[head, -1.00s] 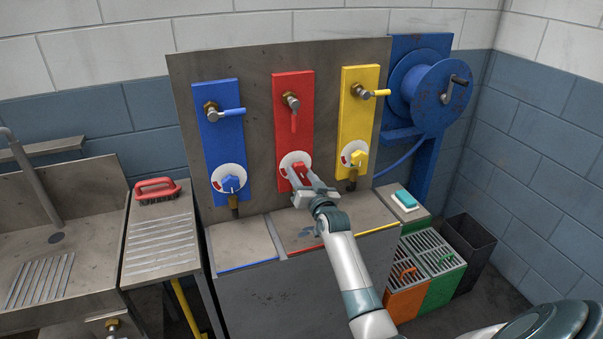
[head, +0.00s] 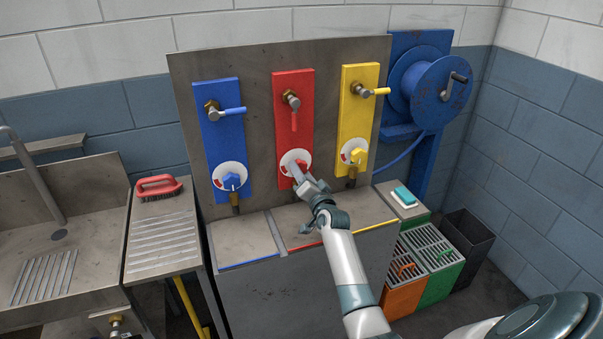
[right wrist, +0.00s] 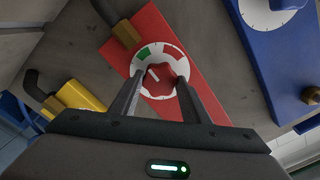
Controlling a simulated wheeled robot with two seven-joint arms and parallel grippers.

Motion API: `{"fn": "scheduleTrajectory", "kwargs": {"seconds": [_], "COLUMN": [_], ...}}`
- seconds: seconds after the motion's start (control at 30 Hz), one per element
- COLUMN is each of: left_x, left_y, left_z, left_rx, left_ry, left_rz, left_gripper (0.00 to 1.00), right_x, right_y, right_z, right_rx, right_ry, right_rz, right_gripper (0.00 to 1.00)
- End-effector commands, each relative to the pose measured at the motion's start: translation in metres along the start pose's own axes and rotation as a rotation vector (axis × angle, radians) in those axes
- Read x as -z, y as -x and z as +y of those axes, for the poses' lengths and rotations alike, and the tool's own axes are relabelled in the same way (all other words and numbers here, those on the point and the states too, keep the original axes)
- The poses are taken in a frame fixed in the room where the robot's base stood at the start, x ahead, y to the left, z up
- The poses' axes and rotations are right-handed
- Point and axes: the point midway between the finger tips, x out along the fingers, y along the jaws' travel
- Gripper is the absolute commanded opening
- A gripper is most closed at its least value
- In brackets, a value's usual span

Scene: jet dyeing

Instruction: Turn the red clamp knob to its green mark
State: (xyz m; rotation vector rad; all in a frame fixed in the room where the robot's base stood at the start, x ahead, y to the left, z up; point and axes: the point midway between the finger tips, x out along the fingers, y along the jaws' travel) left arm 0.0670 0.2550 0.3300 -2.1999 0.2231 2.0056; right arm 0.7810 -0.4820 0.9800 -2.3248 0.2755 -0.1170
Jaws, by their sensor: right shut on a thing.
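The red clamp knob (right wrist: 162,83) sits in the middle of a white dial (right wrist: 151,47) on the red panel (right wrist: 213,103). In the right wrist view its white pointer line slants to the upper left, close to the green mark (right wrist: 143,53) but not clearly in line with it. A red mark (right wrist: 181,68) lies on the dial's right side. My right gripper (right wrist: 162,78) is shut on the knob, one finger on each side. In the head view the gripper (head: 298,178) hides most of the knob. My left gripper is out of view.
A blue panel (head: 220,125) and a yellow panel (head: 358,110) with similar dials flank the red one. A hose reel (head: 437,90) is at right, a sink (head: 60,215) at left. A brush (head: 157,187) lies beside it.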

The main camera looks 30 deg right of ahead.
Motion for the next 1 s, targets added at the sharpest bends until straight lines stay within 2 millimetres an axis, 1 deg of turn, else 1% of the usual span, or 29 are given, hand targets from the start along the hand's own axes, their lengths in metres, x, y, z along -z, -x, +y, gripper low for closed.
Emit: {"fn": "scheduleTrajectory", "kwargs": {"seconds": [0.17,0.2,0.27,0.57,0.73,0.87,1.0], "left_x": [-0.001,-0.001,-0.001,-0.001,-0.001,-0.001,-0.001], "left_y": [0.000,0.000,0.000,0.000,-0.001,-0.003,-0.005], "left_z": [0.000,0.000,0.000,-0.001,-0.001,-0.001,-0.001], "left_rx": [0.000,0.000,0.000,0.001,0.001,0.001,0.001], "left_ry": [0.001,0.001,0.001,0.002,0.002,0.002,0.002], "left_rz": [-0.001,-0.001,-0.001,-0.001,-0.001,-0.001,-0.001], "left_gripper": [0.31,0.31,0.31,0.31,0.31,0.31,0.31], "right_x": [-0.001,-0.001,-0.001,0.000,-0.001,-0.001,-0.001], "right_y": [0.000,0.000,0.000,0.000,0.004,0.013,0.029], "right_z": [0.000,0.000,0.000,0.000,0.001,0.001,0.001], "right_rx": [-0.001,-0.001,-0.001,0.000,0.000,0.001,0.000], "right_ry": [0.001,0.001,0.001,0.002,0.002,0.002,0.001], "right_rz": [-0.001,-0.001,-0.001,0.000,0.000,0.000,0.001], "right_gripper": [0.20,0.47,0.61,0.61,0.61,0.61,0.61]}}
